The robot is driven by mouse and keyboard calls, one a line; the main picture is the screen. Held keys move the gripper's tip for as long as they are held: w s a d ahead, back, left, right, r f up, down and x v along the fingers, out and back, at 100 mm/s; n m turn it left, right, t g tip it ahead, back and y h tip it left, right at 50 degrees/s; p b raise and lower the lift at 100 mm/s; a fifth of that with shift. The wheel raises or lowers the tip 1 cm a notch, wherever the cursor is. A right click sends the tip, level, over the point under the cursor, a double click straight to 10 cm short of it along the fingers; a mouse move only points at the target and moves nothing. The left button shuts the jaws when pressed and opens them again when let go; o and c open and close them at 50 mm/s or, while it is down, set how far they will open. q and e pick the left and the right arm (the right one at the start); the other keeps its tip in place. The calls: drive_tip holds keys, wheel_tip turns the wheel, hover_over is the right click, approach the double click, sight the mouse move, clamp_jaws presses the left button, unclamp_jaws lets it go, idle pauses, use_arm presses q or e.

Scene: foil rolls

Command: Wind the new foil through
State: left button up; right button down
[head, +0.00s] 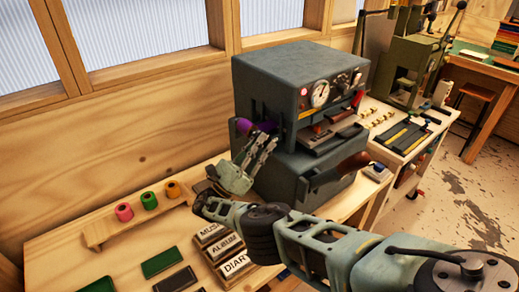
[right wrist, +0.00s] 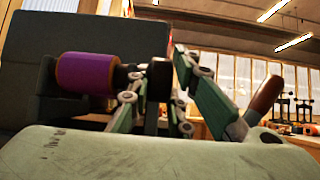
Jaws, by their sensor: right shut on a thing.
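The dark grey press (head: 290,85) stands on the bench, with a gauge and switches on its front. A purple foil roll (head: 262,127) is mounted at its left side; in the right wrist view the purple roll (right wrist: 85,73) lies sideways on a spindle. My right gripper (head: 268,145) is at the spindle's outer end, beside the roll. It is shut on a dark knob-like part (right wrist: 158,95) there, partly hidden by the fingers. My left gripper is not in view. Whether foil runs through the press cannot be seen.
A wooden rack (head: 98,237) at the left holds a pink roll (head: 124,212), a green roll (head: 149,200) and an orange roll (head: 172,188). Labelled boxes (head: 228,246) and dark green blocks (head: 161,262) lie in front. A brown-handled lever (right wrist: 264,96) shows in the right wrist view.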

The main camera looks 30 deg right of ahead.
drive_tip(key=shift+f, duration=0.15)
idle(0.3)
drive_tip(key=c, duration=1.6)
unclamp_jaws()
